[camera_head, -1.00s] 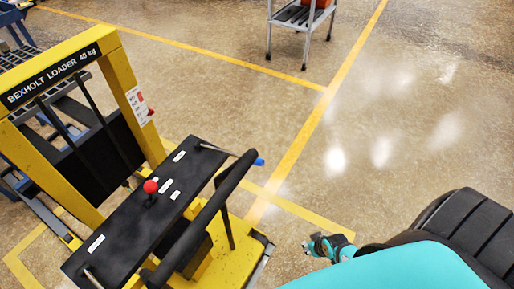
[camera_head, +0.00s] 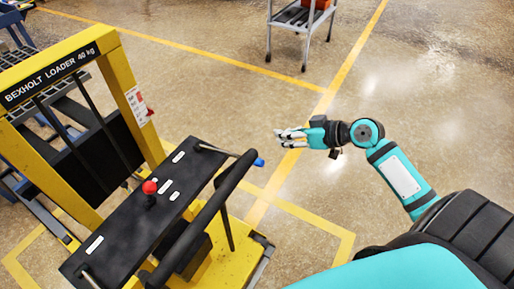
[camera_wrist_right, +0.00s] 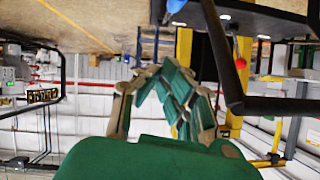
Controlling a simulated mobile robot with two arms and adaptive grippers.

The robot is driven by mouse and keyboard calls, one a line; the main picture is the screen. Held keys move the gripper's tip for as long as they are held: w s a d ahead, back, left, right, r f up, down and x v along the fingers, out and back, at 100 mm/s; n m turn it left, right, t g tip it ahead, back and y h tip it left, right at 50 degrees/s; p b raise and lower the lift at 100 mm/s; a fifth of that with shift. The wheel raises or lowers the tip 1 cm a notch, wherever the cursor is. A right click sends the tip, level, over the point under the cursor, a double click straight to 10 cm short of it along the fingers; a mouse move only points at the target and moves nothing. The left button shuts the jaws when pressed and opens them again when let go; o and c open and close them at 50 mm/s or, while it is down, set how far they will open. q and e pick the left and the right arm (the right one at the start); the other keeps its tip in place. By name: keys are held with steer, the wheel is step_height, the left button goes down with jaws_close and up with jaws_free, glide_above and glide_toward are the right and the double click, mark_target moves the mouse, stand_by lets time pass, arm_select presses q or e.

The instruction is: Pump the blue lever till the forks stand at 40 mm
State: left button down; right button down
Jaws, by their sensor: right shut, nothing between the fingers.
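The yellow loader (camera_head: 80,70) marked "BEXHOLT LOADER 40 kg" stands at the left of the head view. Its blue-tipped lever (camera_head: 259,162) sticks out at the right end of the black top panel (camera_head: 130,222). The blue tip also shows in the right wrist view (camera_wrist_right: 175,6), beyond the fingers. My right gripper (camera_head: 280,139) is shut and empty, a little to the right of the blue tip and farther up the picture, apart from it. It also shows in the wrist view (camera_wrist_right: 160,75). My left gripper is not in view. The forks' height cannot be read.
A red knob (camera_head: 149,187) stands on the panel, and a black handlebar (camera_head: 205,215) runs along its near side. A grey cart (camera_head: 304,24) stands at the back. The floor right of the loader, with yellow lines, is clear.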

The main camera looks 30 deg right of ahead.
steer(key=p+x, duration=0.1)
steer(key=x, duration=0.2)
steer(key=f+p+x, duration=0.1)
steer(key=x, duration=0.3)
steer(key=s+f+p+x, duration=0.1)
steer(key=x, duration=0.2)
steer(key=shift+w+f+p, duration=0.2)
steer(key=shift+f+p, duration=0.05)
steer(key=shift+p, duration=0.15)
steer(key=shift+s+f, duration=0.25)
steer(key=shift+f, duration=0.4)
